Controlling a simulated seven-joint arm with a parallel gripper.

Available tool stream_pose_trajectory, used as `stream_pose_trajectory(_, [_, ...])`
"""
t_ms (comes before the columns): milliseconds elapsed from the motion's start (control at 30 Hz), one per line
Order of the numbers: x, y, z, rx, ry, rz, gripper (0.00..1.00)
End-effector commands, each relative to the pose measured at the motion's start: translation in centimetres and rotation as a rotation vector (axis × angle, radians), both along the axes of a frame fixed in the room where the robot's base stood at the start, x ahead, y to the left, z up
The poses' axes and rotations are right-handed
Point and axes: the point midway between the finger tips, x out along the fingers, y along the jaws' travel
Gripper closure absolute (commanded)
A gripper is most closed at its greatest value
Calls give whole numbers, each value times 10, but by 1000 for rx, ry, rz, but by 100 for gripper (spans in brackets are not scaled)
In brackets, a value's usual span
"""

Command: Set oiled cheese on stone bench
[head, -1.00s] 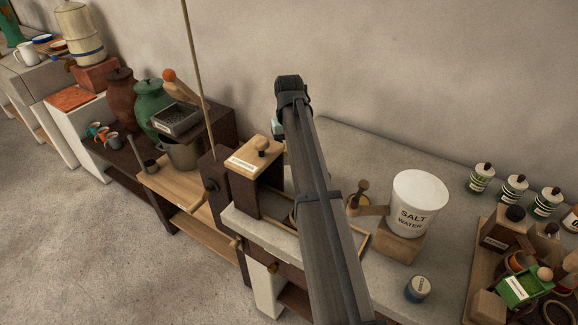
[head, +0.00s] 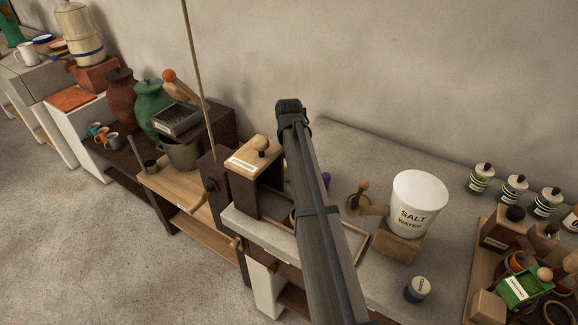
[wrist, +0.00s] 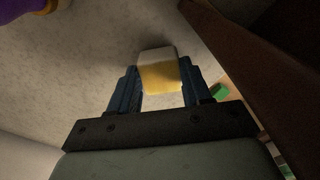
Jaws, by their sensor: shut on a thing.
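The oiled cheese, a block white at the top and yellow below (wrist: 158,72), is between the blue fingers of my gripper (wrist: 157,88) in the wrist view. The gripper is shut on it. The grey stone bench (wrist: 90,60) lies beyond the cheese, with a dark shadow close to the block. I cannot tell whether the cheese touches it. In the head view the pale bench top (head: 350,150) runs along the wall, and my arm hides the gripper and cheese.
A dark wooden box with a pale lid (head: 255,155) stands at the bench's left end. A salt water bucket (head: 418,205) sits on a wooden block. A small purple thing (head: 326,180) shows beside my arm. A crowded crate (head: 477,265) is at right.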

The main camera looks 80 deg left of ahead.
Motion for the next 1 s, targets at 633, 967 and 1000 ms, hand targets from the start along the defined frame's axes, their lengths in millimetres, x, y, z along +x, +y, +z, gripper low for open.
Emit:
stream_pose_trajectory(633, [0,0,-1,0,0,0,26])
stream_pose_trajectory(967, [0,1,39,3,0,0,26])
stream_pose_trajectory(1000, [0,1,47,2,0,0,26])
